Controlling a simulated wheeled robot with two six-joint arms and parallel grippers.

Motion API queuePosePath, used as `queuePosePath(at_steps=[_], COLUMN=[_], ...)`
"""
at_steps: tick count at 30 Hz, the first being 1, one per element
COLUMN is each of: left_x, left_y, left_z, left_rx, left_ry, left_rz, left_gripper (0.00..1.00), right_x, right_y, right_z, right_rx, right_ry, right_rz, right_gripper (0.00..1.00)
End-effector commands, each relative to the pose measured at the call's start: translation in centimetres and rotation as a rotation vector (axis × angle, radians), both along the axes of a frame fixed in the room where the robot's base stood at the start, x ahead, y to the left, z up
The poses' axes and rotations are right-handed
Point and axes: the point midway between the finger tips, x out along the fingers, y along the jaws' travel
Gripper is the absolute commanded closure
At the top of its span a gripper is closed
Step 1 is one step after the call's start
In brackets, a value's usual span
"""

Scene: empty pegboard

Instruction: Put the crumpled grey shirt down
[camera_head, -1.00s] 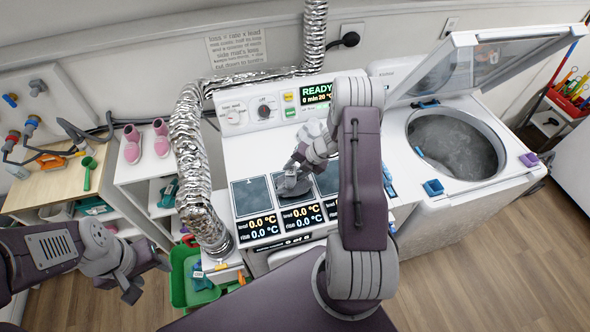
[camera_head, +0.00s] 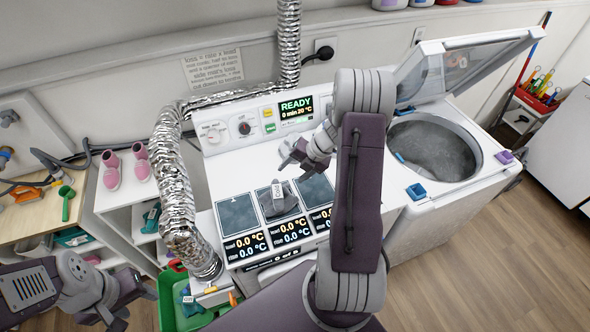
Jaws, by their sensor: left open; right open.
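The crumpled grey shirt (camera_head: 279,204) lies on the middle of three dark pads on the white machine's top. A small white tag shows on it. My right gripper (camera_head: 287,160) is open and empty, above and behind the shirt, apart from it. My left gripper (camera_head: 121,318) is open and empty at the lower left, low beside the green basket.
A bare dark pad (camera_head: 239,215) lies left of the shirt, another (camera_head: 316,190) right of it. A silver duct (camera_head: 168,180) runs down the machine's left side. An open washer (camera_head: 437,150) stands right. A green basket (camera_head: 175,303) sits on the floor.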

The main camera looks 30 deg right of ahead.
Motion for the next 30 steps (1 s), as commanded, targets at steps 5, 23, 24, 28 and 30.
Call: queuePosePath(at_steps=[5, 23, 24, 28, 30], left_x=[0.0, 0.0, 0.0, 0.0, 0.0], left_y=[0.0, 0.0, 0.0, 0.0, 0.0], left_z=[0.0, 0.0, 0.0, 0.0, 0.0], left_rx=[0.000, 0.000, 0.000, 0.000, 0.000], left_ry=[0.000, 0.000, 0.000, 0.000, 0.000], left_rz=[0.000, 0.000, 0.000, 0.000, 0.000], left_gripper=[0.48, 0.48, 0.48, 0.48, 0.48], right_x=[-0.5, -11.9, -12.7, -14.4, -14.8], right_y=[-0.4, 14.1, 14.5, 15.3, 15.5], right_z=[1.1, 5.3, 5.5, 5.9, 5.9], right_rx=[0.000, -0.744, 0.691, 0.486, 0.433], right_ry=[0.000, -0.650, 0.656, 0.587, 0.567], right_rz=[-0.001, 2.898, -2.843, -2.376, -2.251], right_gripper=[0.40, 0.40, 0.40, 0.40, 0.40])
